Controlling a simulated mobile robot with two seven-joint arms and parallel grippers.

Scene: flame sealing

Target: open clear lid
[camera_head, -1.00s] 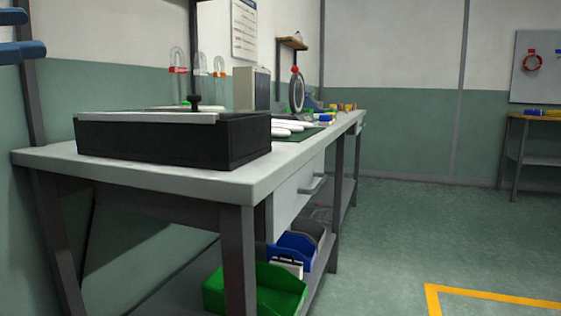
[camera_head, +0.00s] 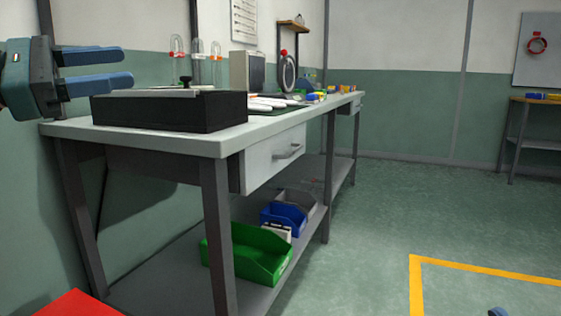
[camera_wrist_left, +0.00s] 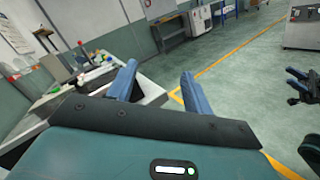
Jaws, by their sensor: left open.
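A black box (camera_head: 170,114) stands on the near end of the workbench. Its flat pale lid (camera_head: 150,93) lies on top with a black knob (camera_head: 185,81), and looks closed; at this low angle I cannot tell if it is clear. My left gripper (camera_head: 128,69) is open and empty, to the left of the box and slightly higher, apart from it. In the left wrist view its two blue fingers (camera_wrist_left: 160,82) are spread with nothing between them. A small blue tip (camera_head: 498,312) at the bottom edge may be my right gripper; its jaws cannot be read.
The workbench (camera_head: 226,142) has a drawer (camera_head: 272,157) and a lower shelf with green (camera_head: 248,256) and blue (camera_head: 284,217) bins. Clear glass pieces (camera_head: 197,62) stand behind the box. A red surface (camera_head: 80,304) shows at bottom left. The floor right of the bench is clear.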

